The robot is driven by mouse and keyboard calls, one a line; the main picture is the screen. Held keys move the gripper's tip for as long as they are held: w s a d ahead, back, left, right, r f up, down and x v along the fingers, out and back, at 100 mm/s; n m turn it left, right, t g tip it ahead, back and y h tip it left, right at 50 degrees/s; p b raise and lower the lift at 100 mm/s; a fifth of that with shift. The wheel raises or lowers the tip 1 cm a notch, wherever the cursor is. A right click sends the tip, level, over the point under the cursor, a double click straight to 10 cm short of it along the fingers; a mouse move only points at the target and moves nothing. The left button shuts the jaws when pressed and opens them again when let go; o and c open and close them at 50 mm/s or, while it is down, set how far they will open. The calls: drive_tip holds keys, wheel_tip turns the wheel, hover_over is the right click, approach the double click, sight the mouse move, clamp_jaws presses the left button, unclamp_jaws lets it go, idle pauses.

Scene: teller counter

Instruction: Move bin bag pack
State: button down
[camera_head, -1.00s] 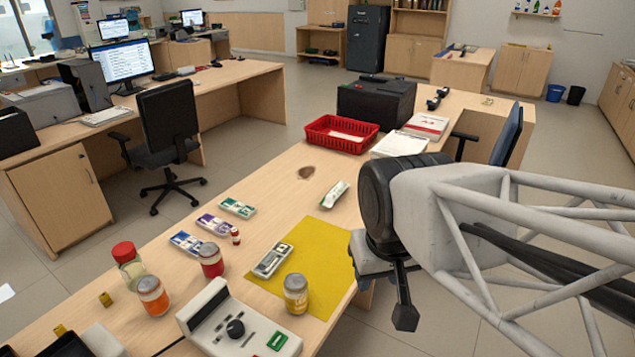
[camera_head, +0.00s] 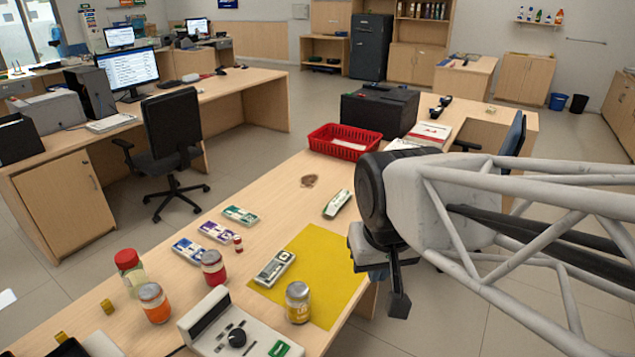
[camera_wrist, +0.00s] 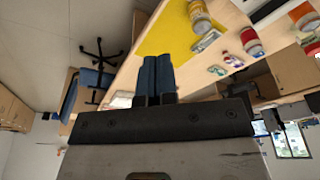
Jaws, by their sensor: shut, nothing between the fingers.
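A small white-and-green packet (camera_head: 337,204) lies on the counter between the red basket and the yellow mat. It may be the bin bag pack, but its label is too small to read. My gripper (camera_head: 399,304) hangs in the air to the right of the yellow mat (camera_head: 330,270), past the counter's right edge. It is empty. In the wrist view my gripper (camera_wrist: 157,62) shows its two dark blue fingers together, with nothing between them. The packet is well apart from it, up and left in the head view.
A red basket (camera_head: 327,143) and black box (camera_head: 380,108) stand farther back. Several jars, including a yellow-labelled one (camera_head: 298,303), flat packs (camera_head: 216,232), a grey item (camera_head: 274,269) and a white console (camera_head: 238,335) occupy the near counter. Bare counter surrounds the packet.

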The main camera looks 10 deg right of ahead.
drive_tip(key=w+d+f+m, duration=0.2)
drive_tip(key=w+f, duration=0.1)
drive_tip(key=w, duration=1.5)
drive_tip(key=w+d+f+m, duration=0.1)
drive_tip(key=w+f+m, duration=0.2)
drive_tip(key=w, duration=1.4)
drive_tip(key=w+d+f+m, duration=0.1)
drive_tip(key=w+f, duration=0.7)
drive_tip(key=w+d+f+m, duration=0.1)
drive_tip(key=w+f, duration=0.7)
drive_tip(key=w+d+f+m+g+h, duration=0.1)
drive_tip(key=w+f, duration=0.7)
drive_tip(key=w, duration=0.1)
drive_tip(key=shift+d+f, duration=0.15)
drive_tip(key=shift+f, duration=0.25)
drive_tip(key=shift+d, duration=0.1)
